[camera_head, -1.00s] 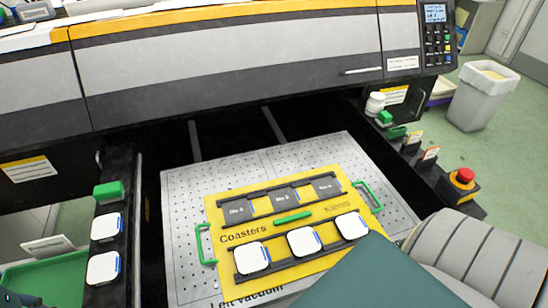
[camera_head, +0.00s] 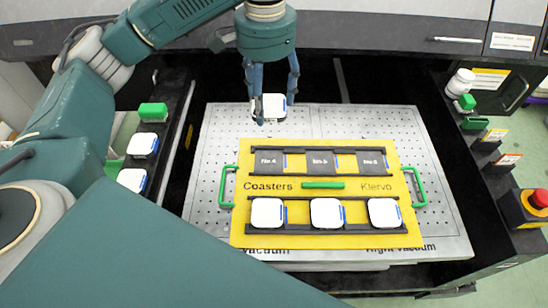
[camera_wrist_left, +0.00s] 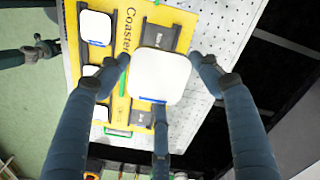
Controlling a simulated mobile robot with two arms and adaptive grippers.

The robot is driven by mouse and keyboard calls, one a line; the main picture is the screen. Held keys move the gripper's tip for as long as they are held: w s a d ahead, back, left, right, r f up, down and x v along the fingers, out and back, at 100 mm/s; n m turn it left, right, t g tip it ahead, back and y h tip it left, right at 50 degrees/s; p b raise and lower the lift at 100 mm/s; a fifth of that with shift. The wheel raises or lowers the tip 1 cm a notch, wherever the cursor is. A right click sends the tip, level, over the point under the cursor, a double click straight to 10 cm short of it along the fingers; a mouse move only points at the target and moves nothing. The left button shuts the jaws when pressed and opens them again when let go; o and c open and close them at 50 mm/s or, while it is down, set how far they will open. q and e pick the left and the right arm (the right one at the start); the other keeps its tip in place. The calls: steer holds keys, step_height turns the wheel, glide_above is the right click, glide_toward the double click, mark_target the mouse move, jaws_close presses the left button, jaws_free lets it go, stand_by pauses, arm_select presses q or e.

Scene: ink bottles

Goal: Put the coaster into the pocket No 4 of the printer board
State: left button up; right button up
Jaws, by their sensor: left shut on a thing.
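The yellow printer board (camera_head: 330,184) lies on the perforated plate. Its back row has dark pockets; pocket No 4 (camera_head: 268,162) is the leftmost and empty. My left gripper (camera_head: 270,92) is shut on a white coaster (camera_head: 274,107) with a blue edge. It holds the coaster in the air behind pocket No 4 in the head view, apart from the board. In the left wrist view the coaster (camera_wrist_left: 160,75) sits between the fingers and hides part of the board. Dark fingers, probably my right gripper (camera_wrist_left: 42,50), show at that view's left edge; their opening is unclear.
White coasters (camera_head: 326,212) fill the board's front row. Pockets No 5 (camera_head: 320,162) and No 6 (camera_head: 371,162) are empty. Two more coasters (camera_head: 142,145) lie on the left ledge beside a green block (camera_head: 153,111). Green handles (camera_head: 228,187) stand at the board's sides.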

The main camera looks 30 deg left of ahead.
arm_select(q)
steer(key=p, duration=0.1)
glide_above(267, 162)
steer(key=f, duration=1.3)
steer(key=shift+w+f, duration=0.25)
steer(key=shift+f, duration=2.65)
steer(key=shift+c, duration=0.2)
arm_select(e)
steer(key=shift+w+d+r, duration=0.15)
steer(key=shift+d+r, duration=0.3)
steer(key=shift+r, duration=0.25)
arm_select(q)
steer(key=shift+f+p, duration=0.1)
steer(key=shift+p, duration=0.25)
arm_select(e)
steer(key=shift+r, duration=0.15)
arm_select(q)
steer(key=shift+o, duration=0.2)
steer(key=shift+s+f, duration=0.35)
steer(key=shift+f, duration=0.2)
steer(key=o, duration=1.2)
steer(key=shift+o, duration=0.2)
steer(key=shift+w+f, duration=0.15)
steer(key=shift+w, duration=0.1)
arm_select(e)
steer(key=shift+w+a+r, duration=0.1)
steer(key=shift+a, duration=0.15)
